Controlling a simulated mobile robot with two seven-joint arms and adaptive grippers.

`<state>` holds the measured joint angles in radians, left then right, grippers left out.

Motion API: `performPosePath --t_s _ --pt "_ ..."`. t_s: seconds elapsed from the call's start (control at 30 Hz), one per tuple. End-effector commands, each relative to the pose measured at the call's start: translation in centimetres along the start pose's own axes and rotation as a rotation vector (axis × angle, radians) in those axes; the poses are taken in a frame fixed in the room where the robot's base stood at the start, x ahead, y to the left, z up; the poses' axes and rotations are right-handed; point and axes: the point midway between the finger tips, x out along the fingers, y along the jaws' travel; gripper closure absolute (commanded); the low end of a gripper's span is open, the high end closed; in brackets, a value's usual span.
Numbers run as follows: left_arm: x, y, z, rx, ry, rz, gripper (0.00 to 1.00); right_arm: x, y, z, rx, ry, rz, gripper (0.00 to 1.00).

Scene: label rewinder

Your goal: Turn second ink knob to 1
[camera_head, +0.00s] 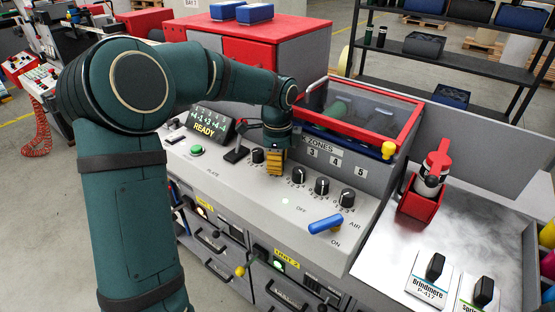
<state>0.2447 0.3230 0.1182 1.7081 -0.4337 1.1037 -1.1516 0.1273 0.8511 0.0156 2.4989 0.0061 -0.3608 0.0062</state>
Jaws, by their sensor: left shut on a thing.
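A row of black ink knobs runs along the sloped grey panel (225,174). The first knob (258,155) shows just left of my left gripper (276,170). The third knob (298,175), fourth knob (321,186) and fifth knob (345,198) show to its right. My left gripper points down with yellowish fingers, shut at the second knob's place in the row. The second knob is hidden by the fingers, so its setting cannot be read. My right gripper is not in view.
A green button (197,151), a black lever (236,153) and a blue AIR handle (326,224) are on the panel. The red-framed ink tray (362,97) stands close behind the knobs. A red bottle holder (419,203) stands at right.

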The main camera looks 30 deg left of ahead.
Motion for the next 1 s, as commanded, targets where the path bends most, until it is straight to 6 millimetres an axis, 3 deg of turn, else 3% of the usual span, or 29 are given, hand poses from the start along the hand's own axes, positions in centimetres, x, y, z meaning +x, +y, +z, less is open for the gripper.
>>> performPosePath --t_s 0.5,0.53,0.6,1.0 --pt "0.05 0.01 0.00 -0.024 0.001 0.001 1.00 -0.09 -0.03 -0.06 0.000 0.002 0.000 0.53" --pt "0.05 0.01 0.00 -0.024 0.001 0.001 0.58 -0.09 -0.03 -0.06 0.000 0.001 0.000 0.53" --pt "0.05 0.01 0.00 -0.024 0.000 0.001 0.36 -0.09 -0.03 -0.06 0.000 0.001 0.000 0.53" --pt "-0.52 -0.03 0.00 -0.023 0.000 -0.001 0.36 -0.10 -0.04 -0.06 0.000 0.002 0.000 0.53"
